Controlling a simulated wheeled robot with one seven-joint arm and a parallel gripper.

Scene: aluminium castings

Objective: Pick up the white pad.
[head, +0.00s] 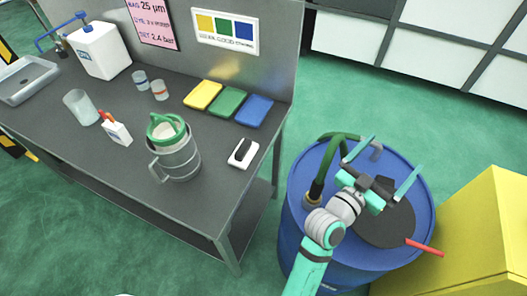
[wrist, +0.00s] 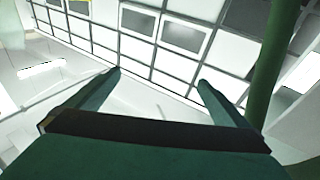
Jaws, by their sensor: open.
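A small flat white piece with a black part on top (head: 243,153) lies near the right front edge of the grey workbench; it may be the white pad, but I cannot tell for sure. Something whitish also shows inside the green-rimmed strainer (head: 165,127) in the metal jug (head: 178,160). My gripper (head: 397,152) is open and empty above the blue drum, to the right of the bench and apart from both. In the wrist view, my gripper (wrist: 159,78) has its fingers spread with nothing between them. No pad is recognisable there.
Yellow (head: 203,95), green (head: 228,102) and blue (head: 254,110) pads lie along the bench's back edge. The blue drum (head: 300,215) carries a green hose (head: 325,165). A yellow cabinet (head: 490,235) stands right. The bench (head: 215,185) is clear around the small white piece.

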